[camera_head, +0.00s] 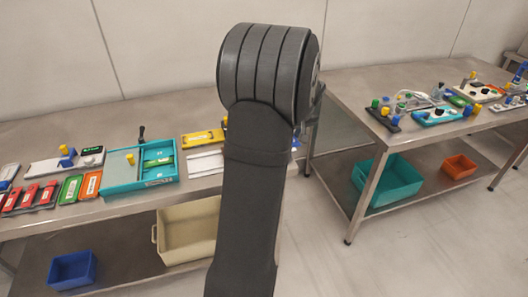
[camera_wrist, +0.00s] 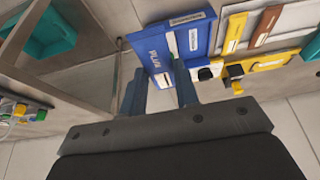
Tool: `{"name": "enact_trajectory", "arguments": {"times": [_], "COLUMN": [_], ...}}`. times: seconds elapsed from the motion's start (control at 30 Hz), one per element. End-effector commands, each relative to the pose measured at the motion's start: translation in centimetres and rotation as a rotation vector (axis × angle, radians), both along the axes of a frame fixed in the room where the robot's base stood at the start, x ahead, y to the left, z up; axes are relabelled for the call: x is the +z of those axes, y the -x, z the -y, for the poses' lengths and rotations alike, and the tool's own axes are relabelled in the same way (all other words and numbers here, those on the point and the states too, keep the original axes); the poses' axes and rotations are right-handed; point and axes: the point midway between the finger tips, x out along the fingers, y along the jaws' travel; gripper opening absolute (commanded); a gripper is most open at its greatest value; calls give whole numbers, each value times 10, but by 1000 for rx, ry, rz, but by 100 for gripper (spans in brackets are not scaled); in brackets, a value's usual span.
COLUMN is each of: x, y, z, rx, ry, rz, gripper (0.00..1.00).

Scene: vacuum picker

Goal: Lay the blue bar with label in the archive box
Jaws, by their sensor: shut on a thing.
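The bar's label cannot be made out for certain. A blue box with white labels and lettering that seems to read "PLAIN" (camera_wrist: 143,42) lies just past the fingertips; it appears to be the archive box. Whether the bar touches it cannot be told. In the head view my arm hides the gripper, the bar and most of the box.
Yellow and white panels with knobs (camera_wrist: 270,62) and a brown bar (camera_wrist: 266,25) lie right of the box. In the head view, a teal tray (camera_head: 110,176) and coloured bars (camera_head: 70,189) crowd the left table. Another table (camera_head: 345,112) stands at right, with a gap between.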

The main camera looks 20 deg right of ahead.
Motion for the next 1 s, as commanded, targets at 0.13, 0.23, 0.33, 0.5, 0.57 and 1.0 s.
{"name": "enact_trajectory", "arguments": {"times": [0.13, 0.23, 0.33, 0.5, 0.57, 1.0], "x": [-8, -21, -36, -57, -62, -101], "y": [-8, -25, -43, -72, -80, -90], "z": [-2, -15, -29, -51, -56, -64], "rx": [4, 7, 7, 5, 5, -1], "ry": [0, -1, 0, 0, 1, -1], "rz": [1, -1, -2, 0, 1, 0], "gripper": [3, 3, 3, 3, 3, 3]}}
